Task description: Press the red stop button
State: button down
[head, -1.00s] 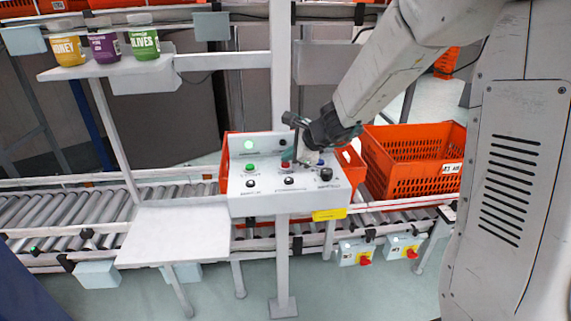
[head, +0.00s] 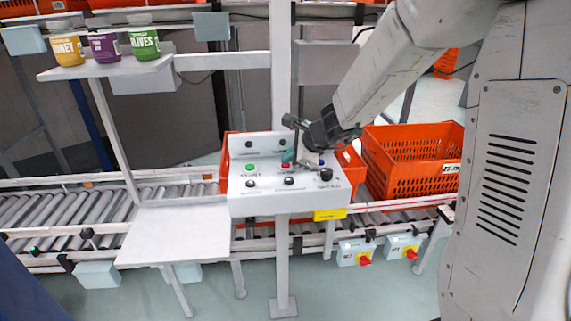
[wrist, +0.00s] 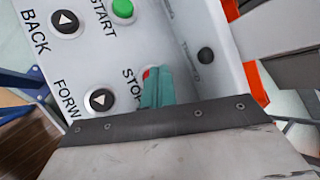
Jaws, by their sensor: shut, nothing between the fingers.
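The red stop button (head: 286,165) is on the sloped top of the grey control box (head: 240,207). In the wrist view a sliver of the red stop button (wrist: 147,73) shows beside the STOP label, and the rest is hidden behind my fingers. My gripper (head: 293,157) is shut and empty, with its teal fingertips at the red button. The shut teal fingers also show in the wrist view (wrist: 157,84). I cannot tell whether the tips touch the button or how far it is pushed in.
A green START button (head: 250,168) is left of the red one, with black arrow buttons (head: 251,183) in front and a black knob (head: 325,174) at right. An orange tote (head: 410,182) stands on the conveyor (head: 75,208) to the right. Jars (head: 103,47) stand on a shelf at upper left.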

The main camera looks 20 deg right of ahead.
aim_at(289, 166)
jog(key=shift+r, duration=0.75)
jog(key=shift+r, duration=2.5)
